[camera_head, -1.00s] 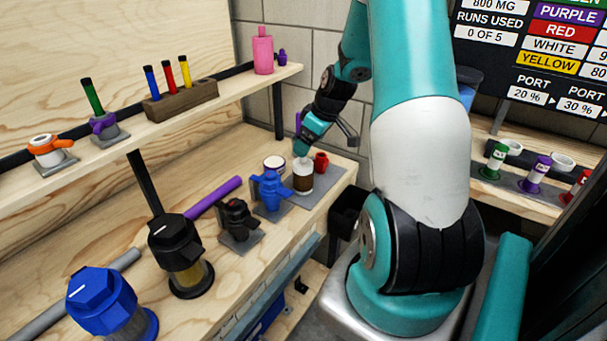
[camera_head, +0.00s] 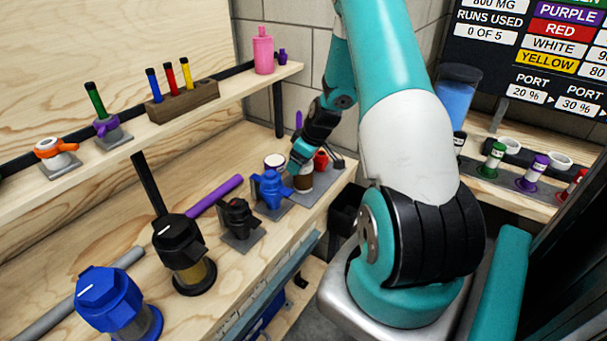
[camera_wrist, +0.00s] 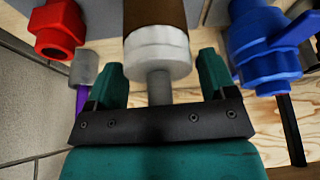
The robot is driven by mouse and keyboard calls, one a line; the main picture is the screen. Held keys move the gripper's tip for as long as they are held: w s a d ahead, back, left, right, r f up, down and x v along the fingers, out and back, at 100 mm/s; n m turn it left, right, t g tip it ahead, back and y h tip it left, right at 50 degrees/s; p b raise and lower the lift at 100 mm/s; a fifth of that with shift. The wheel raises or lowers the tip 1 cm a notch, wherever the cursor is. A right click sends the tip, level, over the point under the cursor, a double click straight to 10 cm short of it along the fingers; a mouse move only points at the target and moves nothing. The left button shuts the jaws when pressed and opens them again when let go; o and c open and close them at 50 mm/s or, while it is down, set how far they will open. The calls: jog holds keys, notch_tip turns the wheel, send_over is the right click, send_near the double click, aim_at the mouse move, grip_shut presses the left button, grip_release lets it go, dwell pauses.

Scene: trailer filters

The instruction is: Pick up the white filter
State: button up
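The white filter, with a white cap and a brown body, stands at the far end of the lower bench in the head view (camera_head: 304,182), partly hidden by my gripper. In the wrist view its white end (camera_wrist: 157,50) lies just ahead of my gripper. A grey stem (camera_wrist: 159,86) reaches from it in between the fingers. My gripper (camera_wrist: 158,78) is open, with one teal finger on each side of the stem and a gap on both sides. In the head view my gripper (camera_head: 299,157) is right at the filter's top.
A blue valve (camera_head: 271,190) stands close beside the filter; it also shows in the wrist view (camera_wrist: 262,45). A red fitting (camera_head: 321,160) is on the other side. A black valve (camera_head: 239,218) sits nearer. The upper shelf (camera_head: 215,113) runs above the bench.

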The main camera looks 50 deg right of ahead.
jog(key=c, duration=0.9)
jog(key=shift+r, duration=0.1)
